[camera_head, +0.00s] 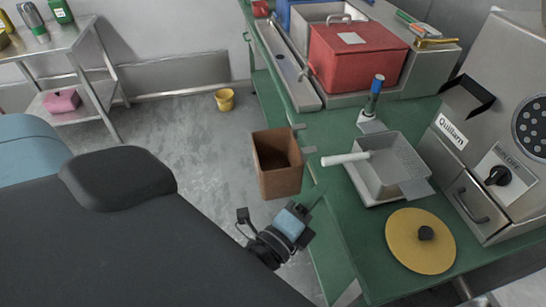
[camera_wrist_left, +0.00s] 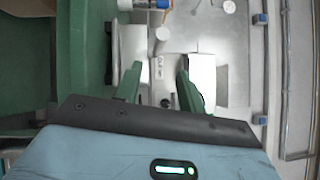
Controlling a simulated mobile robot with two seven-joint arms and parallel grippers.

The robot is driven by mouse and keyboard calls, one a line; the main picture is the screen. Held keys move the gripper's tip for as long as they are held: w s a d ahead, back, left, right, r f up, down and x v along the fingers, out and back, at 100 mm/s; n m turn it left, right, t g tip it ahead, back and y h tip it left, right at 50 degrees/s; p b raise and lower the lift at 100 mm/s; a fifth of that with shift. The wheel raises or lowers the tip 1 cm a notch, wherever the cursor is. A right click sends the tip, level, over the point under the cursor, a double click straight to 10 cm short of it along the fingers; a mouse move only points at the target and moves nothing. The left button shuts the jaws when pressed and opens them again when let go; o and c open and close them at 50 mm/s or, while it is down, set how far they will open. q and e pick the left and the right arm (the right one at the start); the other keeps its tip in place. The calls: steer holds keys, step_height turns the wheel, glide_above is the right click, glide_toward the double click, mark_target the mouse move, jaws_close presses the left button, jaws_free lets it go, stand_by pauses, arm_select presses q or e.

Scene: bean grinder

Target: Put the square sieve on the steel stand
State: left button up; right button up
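A grey square pan with a white handle, which looks like the square sieve (camera_head: 371,183), rests on the green bench in the head view. Its handle points left. I cannot clearly tell a separate steel stand from the metal parts around it. My left gripper (camera_head: 316,197) is at the bench's left edge, below and left of the sieve and apart from it. In the left wrist view its two dark green fingers (camera_wrist_left: 158,85) are spread with nothing held between them. My right gripper is not in view.
A brown open box (camera_head: 277,180) stands just above my left gripper. A yellow disc with a black knob (camera_head: 408,255) lies below the sieve. A steel grinder machine (camera_head: 490,120) stands on the right. A bottle (camera_head: 374,98) and a red box (camera_head: 350,65) are farther back.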

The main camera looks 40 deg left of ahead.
arm_select(q)
steer(key=s+a+f+n+g, duration=0.1)
steer(key=s+f+n+g, duration=0.25)
steer(key=f, duration=0.45)
steer(key=s+a+f+n+g, duration=0.1)
steer(key=s+f+n+g, duration=0.1)
steer(key=s+f+n, duration=0.45)
steer(key=s+a+f+n+g, duration=0.1)
steer(key=s+f+n+g, duration=0.2)
steer(key=s+f, duration=0.4)
steer(key=s+f+n+g+h, duration=0.1)
steer(key=s+f+n+g, duration=0.2)
steer(key=s, duration=0.9)
step_height(320, 180, down, 5)
steer(key=n, duration=0.2)
steer(key=shift+s+a+r+n+h, duration=0.15)
steer(key=shift+a+n+h, duration=0.15)
steer(key=shift+a+n, duration=0.1)
steer(key=shift+d+g, duration=0.1)
steer(key=shift+g, duration=0.15)
